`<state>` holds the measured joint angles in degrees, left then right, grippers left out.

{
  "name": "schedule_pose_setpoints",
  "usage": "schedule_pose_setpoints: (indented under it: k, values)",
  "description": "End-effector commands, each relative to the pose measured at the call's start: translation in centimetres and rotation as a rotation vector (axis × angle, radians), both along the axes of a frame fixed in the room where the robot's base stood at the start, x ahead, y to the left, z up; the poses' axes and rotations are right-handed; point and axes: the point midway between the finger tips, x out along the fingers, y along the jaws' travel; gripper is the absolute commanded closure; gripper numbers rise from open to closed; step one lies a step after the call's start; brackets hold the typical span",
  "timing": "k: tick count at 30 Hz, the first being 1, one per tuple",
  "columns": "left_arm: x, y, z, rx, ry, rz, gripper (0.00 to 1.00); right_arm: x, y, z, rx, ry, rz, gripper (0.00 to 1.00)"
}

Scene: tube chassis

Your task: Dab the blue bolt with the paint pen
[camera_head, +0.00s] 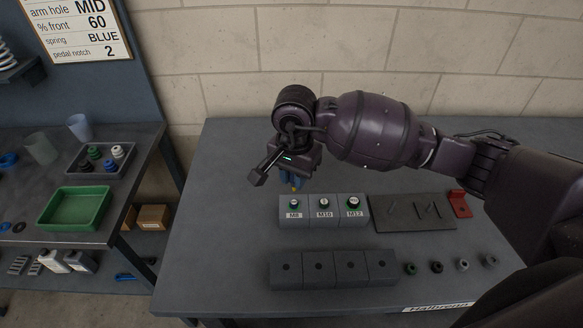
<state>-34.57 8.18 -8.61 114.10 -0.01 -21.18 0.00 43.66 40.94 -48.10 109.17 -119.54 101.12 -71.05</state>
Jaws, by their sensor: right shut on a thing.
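My right gripper (291,180) points down above the back edge of the block labelled M8 (291,214). Small bolts stand in a row at the front right: a green one (409,268), a black one (436,267) and two grey ones. No bolt there looks clearly blue. My left gripper is not in view.
Blocks labelled M10 (324,215) and M12 (354,214) adjoin M8. Several grey blocks with holes (286,271) stand in front. A dark plate (399,221) and red bracket (460,203) lie right. A left bench holds a green tray (78,227). The table's left part is clear.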

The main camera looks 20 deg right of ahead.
Motion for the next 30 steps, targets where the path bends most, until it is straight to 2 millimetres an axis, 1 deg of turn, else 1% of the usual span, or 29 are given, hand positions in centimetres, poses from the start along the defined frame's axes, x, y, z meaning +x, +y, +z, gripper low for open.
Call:
schedule_pose_setpoints:
  k: [5, 14, 19, 30]
  values:
    - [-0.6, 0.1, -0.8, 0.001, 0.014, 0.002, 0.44, 0.0, 0.0, -1.0, 0.001, 0.002, -0.001, 1.00]
    - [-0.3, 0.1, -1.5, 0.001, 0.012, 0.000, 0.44, 0.0, 0.0, -3.0, 0.000, 0.001, -0.001, 1.00]
    - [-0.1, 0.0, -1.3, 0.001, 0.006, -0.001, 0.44, 0.0, 0.0, -2.7, -0.001, -0.001, 0.000, 1.00]
    - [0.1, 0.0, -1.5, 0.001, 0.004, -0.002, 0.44, 0.0, 0.1, -2.7, 0.001, 0.001, 0.000, 1.00]
